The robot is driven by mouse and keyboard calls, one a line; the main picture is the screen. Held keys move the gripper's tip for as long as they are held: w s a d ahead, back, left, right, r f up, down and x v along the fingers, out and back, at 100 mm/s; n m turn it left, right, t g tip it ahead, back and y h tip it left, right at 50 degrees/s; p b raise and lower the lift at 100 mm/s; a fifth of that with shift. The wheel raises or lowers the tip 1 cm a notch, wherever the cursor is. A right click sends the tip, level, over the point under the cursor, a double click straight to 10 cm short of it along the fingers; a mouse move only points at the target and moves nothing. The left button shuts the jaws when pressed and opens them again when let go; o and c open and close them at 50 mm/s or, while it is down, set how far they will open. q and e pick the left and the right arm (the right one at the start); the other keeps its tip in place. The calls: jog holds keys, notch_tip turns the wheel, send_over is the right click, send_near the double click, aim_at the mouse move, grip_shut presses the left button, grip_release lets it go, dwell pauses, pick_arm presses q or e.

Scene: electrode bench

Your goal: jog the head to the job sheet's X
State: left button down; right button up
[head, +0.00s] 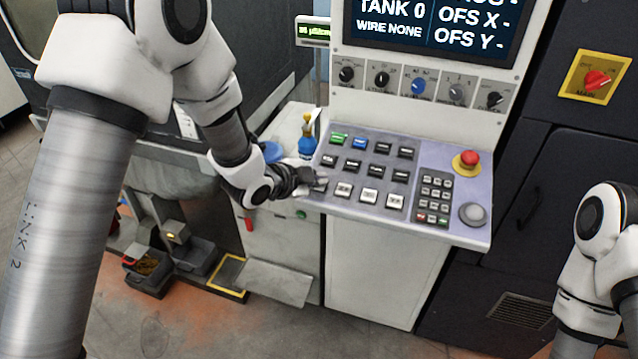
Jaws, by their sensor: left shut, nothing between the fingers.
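The control panel (455,222) is a sloped, light grey-violet board with rows of dark, green, blue and white push buttons. My left gripper (322,183) is shut and empty at the panel's left edge, by the lower-left buttons; whether it touches one I cannot tell. White buttons (369,195) run along the panel's lower row. The screen (432,28) above reads TANK 0, WIRE NONE, OFS X - and OFS Y -; its top is cut off. No job sheet is recognisable. My right arm shows at the lower right, but its gripper is out of view.
A red emergency button (469,158), a keypad (435,196) and a grey round knob (472,214) sit on the panel's right. Rotary knobs (418,87) line the strip above. A blue bottle (307,146) stands left of the panel. A red main switch (597,80) is at right.

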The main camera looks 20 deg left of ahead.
pick_arm(q)
jog(key=shift+s+r+p, duration=0.2)
jog(key=shift+r+p, duration=0.3)
jog(key=shift+r, duration=0.3)
jog(key=shift+r+p, duration=0.4)
jog(key=shift+r, duration=0.1)
jog(key=r+p, duration=0.1)
jog(key=r, duration=0.1)
jog(key=s+r+p, duration=0.1)
jog(key=r, duration=0.1)
jog(key=shift+f, duration=0.1)
dwell(1.4)
